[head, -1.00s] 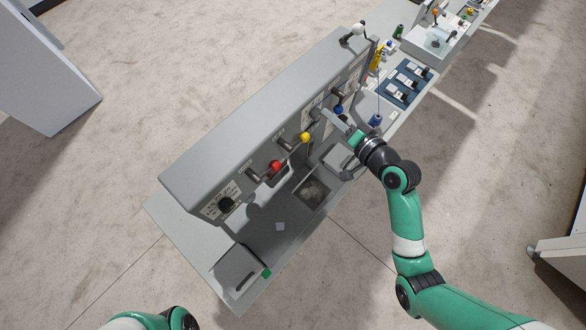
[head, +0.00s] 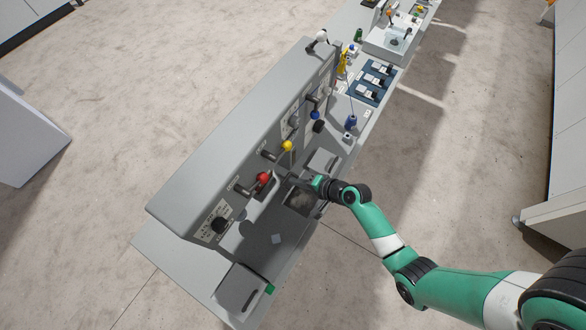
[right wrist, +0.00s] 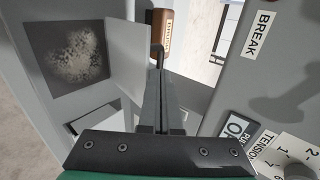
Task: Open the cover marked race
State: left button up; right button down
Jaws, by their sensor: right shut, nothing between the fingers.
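I cannot read the word race in either view. Two grey covers show on the machine's bed in the head view: one (head: 322,160) towards the far end, one (head: 236,291) with a slot and a green tab at the near end. A dark square recess holding fluffy lint (head: 298,202) lies between them; it also shows in the right wrist view (right wrist: 65,52), beside a pale plate (right wrist: 128,58). My right gripper (head: 292,178) is above the bed near the recess, shut and empty. Its fingers (right wrist: 161,75) point past the pale plate. My left gripper is out of view.
The upright panel carries a red knob (head: 263,178), a yellow knob (head: 287,146), a blue knob (head: 315,115) and a black dial (head: 219,225). A BREAK label (right wrist: 262,35) and a brown handle (right wrist: 162,33) show close to my right fingers.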

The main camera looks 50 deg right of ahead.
aim_at(286, 177)
jog(key=shift+x, duration=1)
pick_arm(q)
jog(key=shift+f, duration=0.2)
pick_arm(e)
jog(key=shift+w+a+b, duration=0.15)
jog(key=shift+w+b, duration=0.05)
jog(key=shift+w, duration=0.55)
jog(key=shift+w+a+b, duration=0.1)
jog(key=shift+w+b, duration=0.05)
jog(key=shift+w, duration=0.6)
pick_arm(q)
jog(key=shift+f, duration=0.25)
pick_arm(e)
jog(key=shift+s, duration=0.1)
jog(key=shift+r, duration=0.1)
